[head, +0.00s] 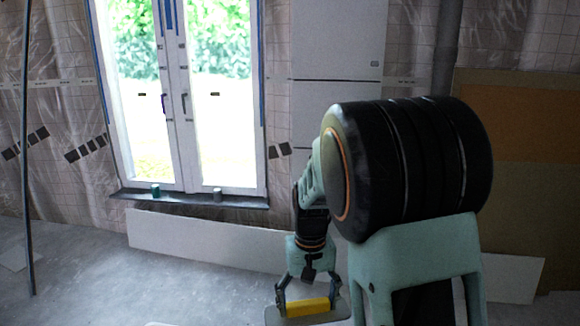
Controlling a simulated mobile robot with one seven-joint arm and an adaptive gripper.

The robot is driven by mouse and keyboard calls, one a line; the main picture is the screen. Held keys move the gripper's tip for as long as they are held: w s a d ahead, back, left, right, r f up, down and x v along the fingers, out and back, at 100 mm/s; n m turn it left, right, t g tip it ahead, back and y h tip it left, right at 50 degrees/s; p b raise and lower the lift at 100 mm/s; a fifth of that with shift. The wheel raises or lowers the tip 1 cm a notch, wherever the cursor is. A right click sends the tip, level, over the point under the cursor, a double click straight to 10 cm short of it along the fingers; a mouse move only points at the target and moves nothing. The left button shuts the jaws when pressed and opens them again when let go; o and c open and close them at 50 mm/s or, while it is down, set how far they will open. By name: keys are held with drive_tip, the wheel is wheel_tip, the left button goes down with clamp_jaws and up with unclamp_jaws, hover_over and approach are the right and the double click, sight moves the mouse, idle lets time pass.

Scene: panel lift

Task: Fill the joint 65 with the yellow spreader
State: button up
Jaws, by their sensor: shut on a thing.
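My gripper (308,299) is low in front of me, pointing down, with its two fingers at either end of the yellow spreader (307,307). It is shut on the yellow part. A flat grey plate (342,310) shows around and beneath the yellow part; I cannot tell whether it belongs to the spreader or is a surface under it. White wall panels (335,40) stand right of the window, with thin horizontal seams between them. No number 65 is legible, so I cannot tell which seam is joint 65. My arm hides the lower wall there.
A window (182,90) has a dark sill (190,200) bearing two small cups. A long white board (195,238) leans at the wall's foot. A thin pole (27,150) stands at left. The concrete floor (110,285) at left is largely clear.

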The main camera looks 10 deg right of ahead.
sight(313, 306)
drive_tip(key=r+p, duration=0.1)
drive_tip(key=p, duration=0.3)
drive_tip(key=shift+s+r+p, duration=0.1)
drive_tip(key=shift+s+p, duration=0.1)
drive_tip(key=shift+p, duration=0.1)
drive_tip(key=p, duration=0.3)
drive_tip(key=shift+s+r, duration=0.1)
drive_tip(key=shift+s, duration=0.1)
drive_tip(key=p, duration=0.3)
drive_tip(key=shift+s+r, duration=0.15)
drive_tip(key=shift+s, duration=0.15)
drive_tip(key=s+r+p, duration=0.1)
drive_tip(key=s+p, duration=0.1)
drive_tip(key=p, duration=0.5)
drive_tip(key=shift+s+r, duration=0.15)
drive_tip(key=s+p, duration=0.1)
drive_tip(key=p, duration=0.2)
drive_tip(key=s+r+p, duration=0.1)
drive_tip(key=p, duration=0.2)
drive_tip(key=shift+s+d, duration=0.15)
